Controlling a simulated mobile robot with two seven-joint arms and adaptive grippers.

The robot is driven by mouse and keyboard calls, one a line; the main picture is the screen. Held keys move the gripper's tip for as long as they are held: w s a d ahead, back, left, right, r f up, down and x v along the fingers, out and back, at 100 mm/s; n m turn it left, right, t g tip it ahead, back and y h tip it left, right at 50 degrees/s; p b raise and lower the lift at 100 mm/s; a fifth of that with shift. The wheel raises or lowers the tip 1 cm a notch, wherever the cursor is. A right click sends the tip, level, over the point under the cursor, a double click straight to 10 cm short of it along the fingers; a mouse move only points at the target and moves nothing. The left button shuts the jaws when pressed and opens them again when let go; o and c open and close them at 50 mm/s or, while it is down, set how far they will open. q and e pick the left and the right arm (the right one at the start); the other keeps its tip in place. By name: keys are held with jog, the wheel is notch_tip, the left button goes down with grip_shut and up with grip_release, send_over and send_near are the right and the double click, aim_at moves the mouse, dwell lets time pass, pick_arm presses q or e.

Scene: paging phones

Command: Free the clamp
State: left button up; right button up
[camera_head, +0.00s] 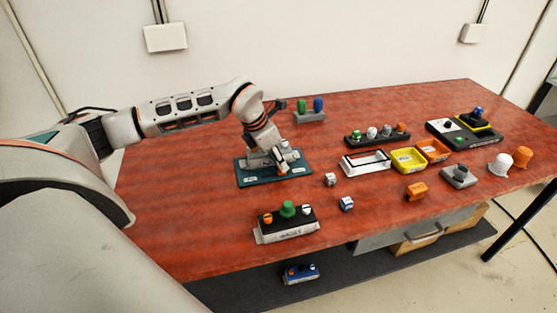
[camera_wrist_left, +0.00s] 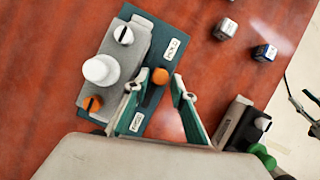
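The clamp's dark teal base plate (camera_head: 252,181) lies flat on the red table under my left gripper (camera_head: 282,158). In the left wrist view the plate (camera_wrist_left: 172,38) has two white labels, too small to read surely. An orange ball knob (camera_wrist_left: 160,76), apparently a lever's end, is on the plate between the labels. A grey block (camera_wrist_left: 122,45) with a white knob, a white slotted knob and an orange slotted knob lies along the plate's left side. My left gripper (camera_wrist_left: 157,83) is open, its two fingertips on either side of the orange ball. Contact cannot be told.
Two small cubes (camera_head: 330,180) (camera_head: 347,203) lie right of the plate. A button box (camera_head: 287,232) stands in front. A white tray (camera_head: 365,168), a yellow bin (camera_head: 408,168) and an orange bin (camera_head: 440,157) are farther right. A stand with green and blue knobs (camera_head: 309,117) is behind.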

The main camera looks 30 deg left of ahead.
pick_arm(q)
grip_shut()
jog(key=s+a, duration=0.3)
jog(key=shift+s+a+b, duration=0.1)
jog(key=shift+s+b, duration=0.2)
grip_release()
jog(key=shift+s, duration=0.15)
